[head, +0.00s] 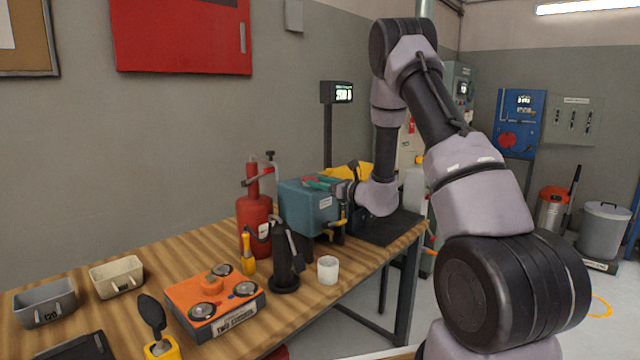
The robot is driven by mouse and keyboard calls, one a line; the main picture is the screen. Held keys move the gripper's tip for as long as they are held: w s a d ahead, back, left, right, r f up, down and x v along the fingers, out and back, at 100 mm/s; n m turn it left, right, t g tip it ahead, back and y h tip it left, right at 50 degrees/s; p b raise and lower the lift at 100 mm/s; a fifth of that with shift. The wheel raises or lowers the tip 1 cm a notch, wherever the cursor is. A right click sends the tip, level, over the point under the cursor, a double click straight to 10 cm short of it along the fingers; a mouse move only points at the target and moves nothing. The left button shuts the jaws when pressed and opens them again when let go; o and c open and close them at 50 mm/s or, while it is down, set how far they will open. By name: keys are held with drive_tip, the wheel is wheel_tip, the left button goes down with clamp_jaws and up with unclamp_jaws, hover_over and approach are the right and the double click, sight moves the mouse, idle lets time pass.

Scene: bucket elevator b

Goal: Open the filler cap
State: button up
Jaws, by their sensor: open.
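A teal box-shaped unit (305,208) with a small white label stands at the back of the wooden bench. A small red and green item (315,183) lies on or just above its top; I cannot tell what it is. I cannot pick out the filler cap for certain; it may be hidden by my arm or too small to see. My gripper (342,190) is at the right end of the teal unit, close to it. It is open, and no held object shows. Its fingers are small and partly hidden, so contact is unclear.
An orange box (213,303) and two bins (117,276) are at left. A dark mat (385,230) covers the bench's right end.

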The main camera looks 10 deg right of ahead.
drive_tip(key=shift+c, duration=0.3)
clamp_jaws()
drive_tip(key=shift+r, duration=0.1)
